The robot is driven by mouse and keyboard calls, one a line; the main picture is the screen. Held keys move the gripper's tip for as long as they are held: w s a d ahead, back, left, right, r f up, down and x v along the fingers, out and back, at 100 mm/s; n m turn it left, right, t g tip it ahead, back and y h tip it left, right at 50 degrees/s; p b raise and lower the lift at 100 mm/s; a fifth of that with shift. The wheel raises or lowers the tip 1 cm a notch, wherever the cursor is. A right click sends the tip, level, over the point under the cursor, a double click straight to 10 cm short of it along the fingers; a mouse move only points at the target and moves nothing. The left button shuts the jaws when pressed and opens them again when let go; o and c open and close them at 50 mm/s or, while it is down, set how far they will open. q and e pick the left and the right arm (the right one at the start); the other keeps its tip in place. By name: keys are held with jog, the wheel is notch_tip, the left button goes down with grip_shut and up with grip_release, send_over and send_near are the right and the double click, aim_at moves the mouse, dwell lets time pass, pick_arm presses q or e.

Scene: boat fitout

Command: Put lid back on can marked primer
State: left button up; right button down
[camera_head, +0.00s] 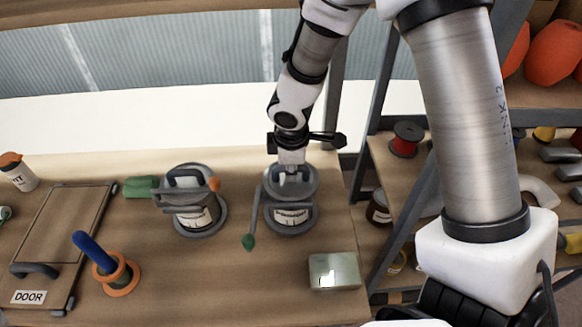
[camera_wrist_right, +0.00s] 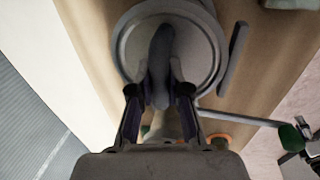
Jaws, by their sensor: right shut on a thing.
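My right gripper (camera_head: 291,172) is over the right-hand can (camera_head: 291,216), which has a white label too small to read with certainty. In the right wrist view the gripper (camera_wrist_right: 160,98) is shut on the raised grey handle (camera_wrist_right: 161,60) of a round grey lid (camera_wrist_right: 202,50). The lid (camera_head: 310,186) shows over the top of the can in the head view. I cannot tell whether it is seated or slightly above the rim. A second labelled can (camera_head: 194,217) with a grey handle on top stands to the left. My left gripper is not in view.
A green-tipped brush (camera_head: 249,241) lies by the right-hand can. A metal tin (camera_head: 334,271) is in front, near the bench's right edge. A blue-handled tool (camera_head: 88,249) in an orange-based holder and a panel marked DOOR (camera_head: 62,225) are at left.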

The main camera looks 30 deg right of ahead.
jog(key=shift+f, duration=0.15)
jog(key=c, duration=0.6)
grip_release()
notch_tip(320, 180, up, 7)
jog(key=p, duration=0.6)
jog(key=shift+p, duration=0.35)
